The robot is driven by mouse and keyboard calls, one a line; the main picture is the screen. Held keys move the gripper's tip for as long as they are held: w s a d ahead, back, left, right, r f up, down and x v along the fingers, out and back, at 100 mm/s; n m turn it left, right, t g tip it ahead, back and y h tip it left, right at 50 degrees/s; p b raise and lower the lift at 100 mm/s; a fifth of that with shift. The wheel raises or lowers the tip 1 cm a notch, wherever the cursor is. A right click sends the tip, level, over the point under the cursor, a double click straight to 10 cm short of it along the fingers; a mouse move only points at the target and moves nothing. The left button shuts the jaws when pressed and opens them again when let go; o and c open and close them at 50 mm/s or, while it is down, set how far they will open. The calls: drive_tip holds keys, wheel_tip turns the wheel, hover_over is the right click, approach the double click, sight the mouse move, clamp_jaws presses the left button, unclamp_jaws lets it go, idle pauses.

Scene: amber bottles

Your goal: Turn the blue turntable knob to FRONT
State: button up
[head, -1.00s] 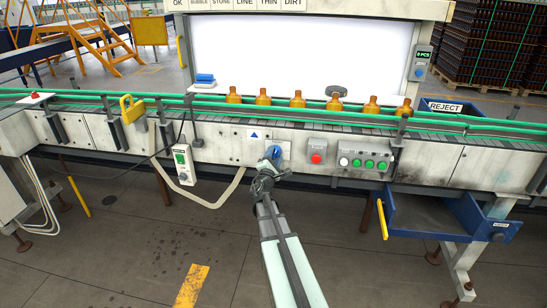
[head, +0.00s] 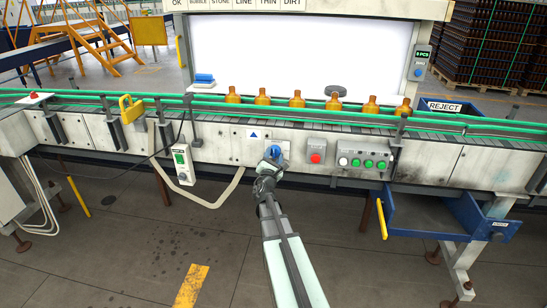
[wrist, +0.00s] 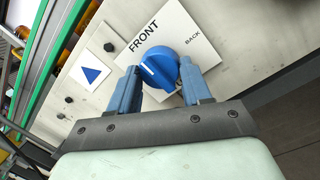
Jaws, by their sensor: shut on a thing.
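The blue turntable knob (wrist: 160,68) sits on a white plate (wrist: 187,28) marked FRONT and BACK in the wrist view. The white mark on the knob lies on the side toward the FRONT word. In the head view the knob (head: 273,152) shows on the conveyor's front panel, partly hidden by my gripper. My gripper (wrist: 160,82) has one blue finger on each side of the knob and is shut on it. The exact contact of the fingertips is hard to see.
A grey box with a red button (head: 316,157) and a panel of several buttons (head: 364,162) are right of the knob. A hanging switch box (head: 183,163) with a cable is to the left. Several amber bottles (head: 296,99) stand on the conveyor above. The floor in front is open.

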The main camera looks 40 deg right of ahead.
drive_tip(key=o, duration=1.1)
drive_tip(key=shift+c, duration=0.2)
drive_tip(key=v, duration=1.4)
drive_tip(key=shift+d+f, duration=0.1)
